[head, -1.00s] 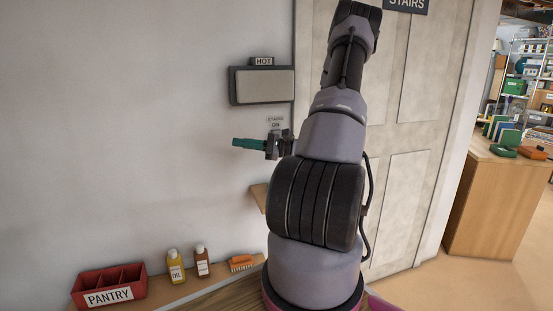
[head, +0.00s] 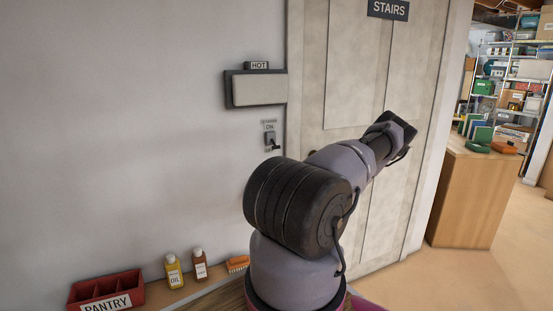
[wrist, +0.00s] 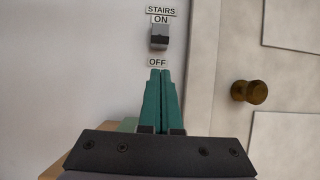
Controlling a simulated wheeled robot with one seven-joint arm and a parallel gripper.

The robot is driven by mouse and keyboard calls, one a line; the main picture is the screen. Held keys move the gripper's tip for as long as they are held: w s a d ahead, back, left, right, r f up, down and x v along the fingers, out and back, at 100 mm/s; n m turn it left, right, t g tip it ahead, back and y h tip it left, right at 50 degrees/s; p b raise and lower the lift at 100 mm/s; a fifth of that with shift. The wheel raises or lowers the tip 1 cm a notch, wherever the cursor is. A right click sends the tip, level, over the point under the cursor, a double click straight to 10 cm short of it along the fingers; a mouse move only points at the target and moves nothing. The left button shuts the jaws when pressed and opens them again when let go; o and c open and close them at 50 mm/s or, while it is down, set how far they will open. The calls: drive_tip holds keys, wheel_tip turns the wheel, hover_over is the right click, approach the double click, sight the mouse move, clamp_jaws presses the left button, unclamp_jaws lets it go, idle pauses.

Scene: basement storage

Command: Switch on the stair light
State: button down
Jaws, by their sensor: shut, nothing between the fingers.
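The stair light switch (head: 270,138) is a small grey wall switch left of the door. In the head view its dark lever juts out low and seems to point down. The wrist view shows the switch (wrist: 159,36) between an ON label (wrist: 161,20) above and an OFF label (wrist: 157,62) below; the lever's tilt is hard to tell there. My gripper (wrist: 160,73) has green fingers, shut together and empty. In that picture their tips lie just under the OFF label, apart from the switch. In the head view my gripper is hidden behind my arm.
A panel marked HOT (head: 258,89) is on the wall above the switch. The STAIRS door (head: 345,70) has a brass knob (wrist: 249,92). A low shelf holds a red PANTRY box (head: 107,290), two bottles (head: 174,271) and an orange brush (head: 238,263). A wooden cabinet (head: 470,200) stands right.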

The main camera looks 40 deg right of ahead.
sight(277, 148)
drive_tip(key=shift+w+r, duration=0.1)
drive_tip(key=x, duration=0.9)
drive_tip(key=shift+w+r, duration=0.2)
drive_tip(key=shift+w, duration=0.1)
drive_tip(key=shift+r, duration=0.1)
drive_tip(key=shift+s+r+g+y, duration=0.15)
drive_tip(key=shift+g+y, duration=0.15)
drive_tip(key=shift+s+r+g, duration=0.2)
drive_tip(key=shift+r+g, duration=0.05)
drive_tip(key=shift+g, duration=0.15)
drive_tip(key=shift+s+a+r+g+y, duration=0.1)
drive_tip(key=shift+s+r+g+y, duration=0.1)
drive_tip(key=shift+r+g, duration=0.35)
drive_tip(key=shift+s+a+r+g+y, duration=0.1)
drive_tip(key=shift+s+r+g+y, duration=0.1)
drive_tip(key=shift+r+g, duration=0.35)
drive_tip(key=r+g, duration=0.3)
drive_tip(key=g, duration=0.1)
drive_tip(key=shift+s+y, duration=0.3)
drive_tip(key=shift+w+r, duration=0.1)
drive_tip(key=shift+r, duration=0.75)
drive_tip(key=shift+w+r, duration=0.1)
drive_tip(key=shift+r, duration=0.1)
